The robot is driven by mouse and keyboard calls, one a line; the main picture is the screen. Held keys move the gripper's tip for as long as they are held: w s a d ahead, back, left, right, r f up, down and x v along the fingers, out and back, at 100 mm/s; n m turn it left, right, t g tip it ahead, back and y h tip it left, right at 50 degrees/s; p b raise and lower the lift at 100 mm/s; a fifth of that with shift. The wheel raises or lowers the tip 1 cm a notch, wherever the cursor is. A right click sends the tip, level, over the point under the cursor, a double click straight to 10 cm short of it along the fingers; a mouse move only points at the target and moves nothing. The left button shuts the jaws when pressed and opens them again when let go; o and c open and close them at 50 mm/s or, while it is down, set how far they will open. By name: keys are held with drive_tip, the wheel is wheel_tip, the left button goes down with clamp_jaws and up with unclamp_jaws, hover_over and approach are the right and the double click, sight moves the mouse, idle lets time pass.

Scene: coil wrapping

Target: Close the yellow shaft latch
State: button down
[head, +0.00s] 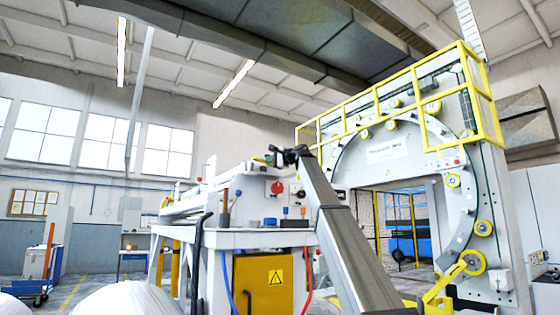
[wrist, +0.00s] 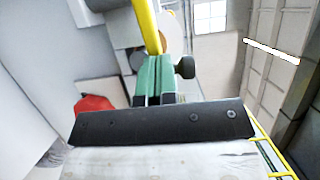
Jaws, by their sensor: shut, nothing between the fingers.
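My gripper (wrist: 159,60) shows in the wrist view as two green fingers side by side, shut with only a thin line between them, in front of a dark bolted plate. A yellow bar (wrist: 146,25), which looks like the shaft latch, runs from the top edge down to the fingertips. It appears to touch or pass just behind them; I cannot tell which. There my gripper (head: 272,159) is small and dark with a bit of green, above the machine's front panel, partly hidden by my wrist.
A black knob (wrist: 185,67) is right of the fingers. A red rounded part (wrist: 94,104) is at their left. The wrapping ring (head: 455,180) with yellow rollers and a yellow railing (head: 400,95) stands at right. A yellow cabinet door (head: 262,283) is below.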

drive_tip(key=shift+w+a+t, duration=0.15)
drive_tip(key=shift+w+a, duration=0.15)
drive_tip(key=shift+a, duration=0.4)
drive_tip(key=shift+w+a+t, duration=0.15)
drive_tip(key=shift+w+a, duration=0.15)
drive_tip(key=shift+a, duration=0.4)
drive_tip(key=s+d, duration=0.8)
drive_tip(key=s, duration=0.3)
drive_tip(key=shift+d, duration=0.15)
